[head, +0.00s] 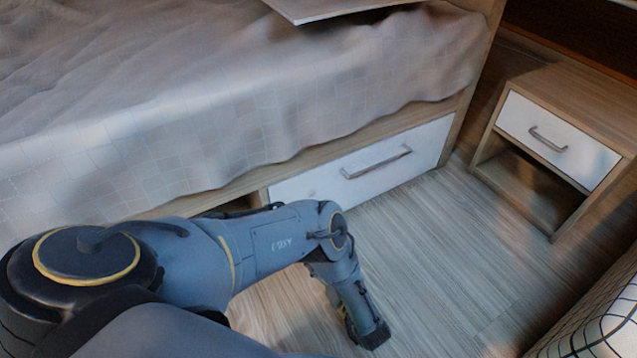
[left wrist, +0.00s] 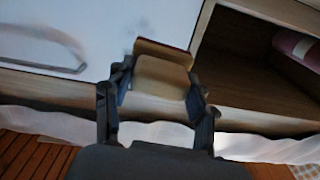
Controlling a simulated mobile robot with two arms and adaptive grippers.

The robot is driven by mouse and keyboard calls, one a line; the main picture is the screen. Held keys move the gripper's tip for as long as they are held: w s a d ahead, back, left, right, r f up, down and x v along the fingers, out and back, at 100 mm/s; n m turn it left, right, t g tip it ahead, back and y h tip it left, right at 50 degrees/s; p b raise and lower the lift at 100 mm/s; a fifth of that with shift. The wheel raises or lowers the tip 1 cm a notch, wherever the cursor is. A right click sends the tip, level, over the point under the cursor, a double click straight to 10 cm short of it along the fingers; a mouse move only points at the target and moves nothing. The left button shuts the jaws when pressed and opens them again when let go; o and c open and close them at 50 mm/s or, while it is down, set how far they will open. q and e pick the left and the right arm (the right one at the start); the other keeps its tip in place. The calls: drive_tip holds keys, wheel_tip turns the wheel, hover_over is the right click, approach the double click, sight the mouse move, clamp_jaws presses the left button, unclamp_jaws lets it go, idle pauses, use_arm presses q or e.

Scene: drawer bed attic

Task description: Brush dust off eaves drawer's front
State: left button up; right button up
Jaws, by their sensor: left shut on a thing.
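The white drawer front (head: 365,165) with a grey bar handle sits in the bed's wooden base in the head view. No dust stands out clearly on it. In the left wrist view the white front (left wrist: 60,30) fills the upper left, with its handle blurred. My left gripper (left wrist: 158,105) is shut on a tan, block-like brush (left wrist: 160,80) with a reddish-brown edge. The brush is near the drawer front's edge beside an open compartment; I cannot tell if it touches. Its bristles are not clear. My right gripper is not in view.
An open compartment (left wrist: 250,75) holds a pink rolled thing (left wrist: 298,48). The bed's grey cover (head: 250,110) hangs above the drawer. A nightstand (head: 575,90) with a white drawer stands at right. Wooden floor (head: 440,250) in front is clear. A checked surface (head: 595,325) shows at lower right.

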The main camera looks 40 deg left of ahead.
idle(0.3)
use_arm(q)
drive_tip(key=w+d+r+b, duration=0.2)
drive_tip(key=w+r+b, duration=0.15)
drive_tip(key=w, duration=0.35)
drive_tip(key=b+x, duration=0.3)
drive_tip(key=x, duration=0.3)
drive_tip(key=shift+x, duration=1)
idle(0.6)
drive_tip(key=shift+r, duration=0.15)
